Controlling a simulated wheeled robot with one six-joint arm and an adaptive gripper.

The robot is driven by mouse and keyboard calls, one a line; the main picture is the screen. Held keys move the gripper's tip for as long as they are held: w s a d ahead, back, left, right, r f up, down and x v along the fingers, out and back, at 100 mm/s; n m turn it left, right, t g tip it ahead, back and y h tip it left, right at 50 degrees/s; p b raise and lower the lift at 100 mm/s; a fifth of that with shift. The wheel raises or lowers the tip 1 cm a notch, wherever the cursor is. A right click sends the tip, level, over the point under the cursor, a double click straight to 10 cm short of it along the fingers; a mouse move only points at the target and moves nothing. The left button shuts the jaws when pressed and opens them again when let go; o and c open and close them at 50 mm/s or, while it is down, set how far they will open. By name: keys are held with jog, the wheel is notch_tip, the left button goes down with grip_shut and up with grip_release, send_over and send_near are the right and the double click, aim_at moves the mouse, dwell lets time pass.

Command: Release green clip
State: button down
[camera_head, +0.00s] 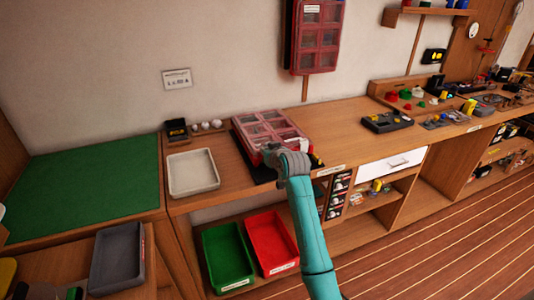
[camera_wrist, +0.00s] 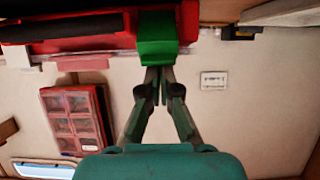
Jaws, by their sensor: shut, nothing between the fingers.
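A green clip (camera_wrist: 157,38) shows at the top middle of the wrist view, on the edge of a red case (camera_wrist: 85,42). My gripper (camera_wrist: 155,78) is shut and empty, with its fingertips together right at the clip's edge. I cannot tell whether they touch it. In the head view the red case with clear compartments (camera_head: 262,128) lies on the wooden bench, and my arm reaches over its right front corner. The clip and my fingertips are hidden there behind my arm.
A pale tray (camera_head: 193,172) stands left of the case. A green bin (camera_head: 228,257) and a red bin (camera_head: 272,243) sit on the shelf below. A dark device (camera_head: 387,121) is to the right. Another red case (camera_head: 318,35) hangs on the wall. Bench between is clear.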

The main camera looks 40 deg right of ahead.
jog(key=shift+w, duration=0.1)
dwell(0.3)
jog(key=w+r, duration=0.2)
jog(key=r, duration=0.1)
jog(key=shift+w+d+r, duration=0.1)
jog(key=shift+w+d, duration=0.1)
jog(key=shift+d, duration=0.15)
jog(key=f+v, duration=0.1)
jog(key=v, duration=0.9)
jog(key=shift+s, duration=0.2)
